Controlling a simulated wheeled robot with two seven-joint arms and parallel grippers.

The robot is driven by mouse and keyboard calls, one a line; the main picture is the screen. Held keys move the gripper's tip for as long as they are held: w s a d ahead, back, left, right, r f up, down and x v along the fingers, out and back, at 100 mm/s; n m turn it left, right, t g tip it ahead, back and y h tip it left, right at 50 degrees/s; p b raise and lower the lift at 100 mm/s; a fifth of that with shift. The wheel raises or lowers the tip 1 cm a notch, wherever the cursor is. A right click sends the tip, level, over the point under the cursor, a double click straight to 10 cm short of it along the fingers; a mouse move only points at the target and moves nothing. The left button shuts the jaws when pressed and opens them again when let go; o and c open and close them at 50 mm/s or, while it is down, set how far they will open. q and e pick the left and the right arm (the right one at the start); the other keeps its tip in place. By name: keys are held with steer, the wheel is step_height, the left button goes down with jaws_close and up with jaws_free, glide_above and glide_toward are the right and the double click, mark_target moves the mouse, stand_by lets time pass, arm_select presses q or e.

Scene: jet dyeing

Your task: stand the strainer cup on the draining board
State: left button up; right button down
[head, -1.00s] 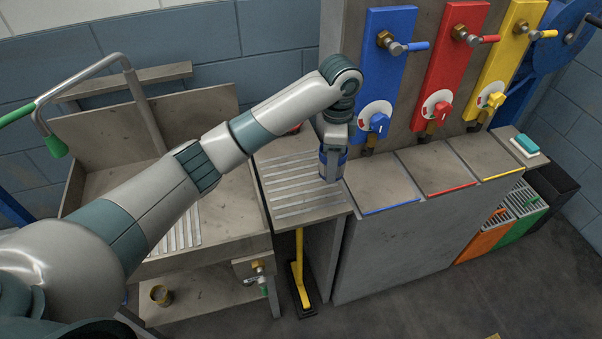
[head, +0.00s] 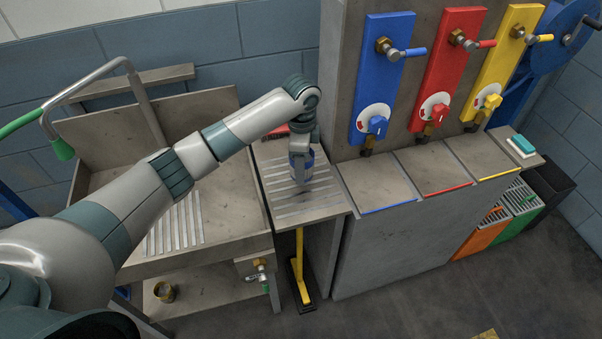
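The draining board (head: 335,204) is the slatted grey top between the sink and the colour-edged counters. My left gripper (head: 301,172) points down over its middle. It is shut on a small grey cup with a blue band (head: 309,158), which I take to be the strainer cup. The cup looks upright and low over the slats; I cannot tell whether its base touches them. The fingers and wrist hide part of it. My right gripper is not in view.
A sink (head: 235,243) with a tap (head: 62,148) lies left. A red item (head: 274,133) sits at the board's back, partly behind my arm. The blue valve panel (head: 382,75) and counter (head: 376,185) stand right. Slats around the cup are clear.

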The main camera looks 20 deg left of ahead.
arm_select(q)
step_height(320, 180, down, 3)
steer(key=shift+r+p, duration=0.1)
steer(key=shift+p, duration=0.55)
steer(key=shift+f, duration=0.5)
steer(key=shift+f, duration=0.1)
steer(key=o, duration=1.1)
steer(key=shift+o, duration=0.2)
step_height(320, 180, up, 12)
steer(key=b, duration=0.3)
steer(key=shift+s, duration=0.1)
